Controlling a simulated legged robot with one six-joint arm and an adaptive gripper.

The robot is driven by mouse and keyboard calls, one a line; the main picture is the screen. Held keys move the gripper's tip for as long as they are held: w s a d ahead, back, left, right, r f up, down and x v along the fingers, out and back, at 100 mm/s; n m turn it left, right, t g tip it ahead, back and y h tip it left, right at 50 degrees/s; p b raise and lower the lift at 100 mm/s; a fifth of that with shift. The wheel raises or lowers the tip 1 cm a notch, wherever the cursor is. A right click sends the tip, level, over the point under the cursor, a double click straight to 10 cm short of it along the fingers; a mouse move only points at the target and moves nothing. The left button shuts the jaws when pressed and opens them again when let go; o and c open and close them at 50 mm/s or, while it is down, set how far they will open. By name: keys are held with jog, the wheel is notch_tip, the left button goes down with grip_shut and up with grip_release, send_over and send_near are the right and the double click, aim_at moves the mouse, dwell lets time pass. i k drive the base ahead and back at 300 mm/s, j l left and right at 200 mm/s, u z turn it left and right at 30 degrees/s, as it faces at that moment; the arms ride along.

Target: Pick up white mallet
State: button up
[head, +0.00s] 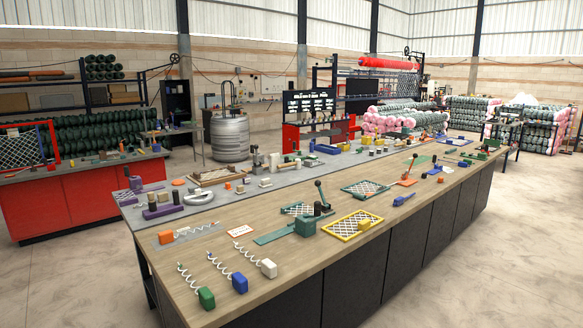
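A white block (268,268) with a pale spiral rod running up and left from it lies near the front edge of the long wooden bench (190,293). It looks like a mallet with a coiled handle. Two similar pieces lie to its left, one with a blue block (240,283) and one with a green block (206,298). A small pale piece (288,165) farther back could also be a mallet, but it is too small to tell. My gripper is not in view.
A small white card (240,231) lies behind the coiled pieces. A green lever tool (306,226) and a yellow-framed mesh (353,225) stand to the right. A red cabinet (100,190) is at left. The floor (480,265) in front of the bench is clear.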

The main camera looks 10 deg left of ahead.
aim_at(297, 163)
jog(key=i+j+u, duration=0.1)
jog(key=j+u, duration=0.2)
jog(key=j, duration=0.15)
jog(key=i+j+u, duration=0.1)
jog(key=j+u, duration=0.2)
jog(key=i+j+u, duration=0.2)
jog(key=j+u, duration=0.25)
jog(key=i+j+u, duration=0.25)
jog(key=j+u, duration=0.25)
jog(key=i+j+u, duration=0.3)
jog(key=u, duration=0.15)
jog(key=i+j, duration=0.15)
jog(key=i, duration=0.25)
jog(key=i+j+u, duration=0.1)
jog(key=i, duration=0.35)
jog(key=i+j, duration=0.2)
jog(key=i, duration=0.2)
jog(key=i+j+z, duration=0.1)
jog(key=i+z, duration=0.2)
jog(key=i, duration=2.55)
jog(key=i+z, duration=0.15)
jog(key=i, duration=0.55)
jog(key=i+j+z, duration=0.15)
jog(key=i, duration=0.55)
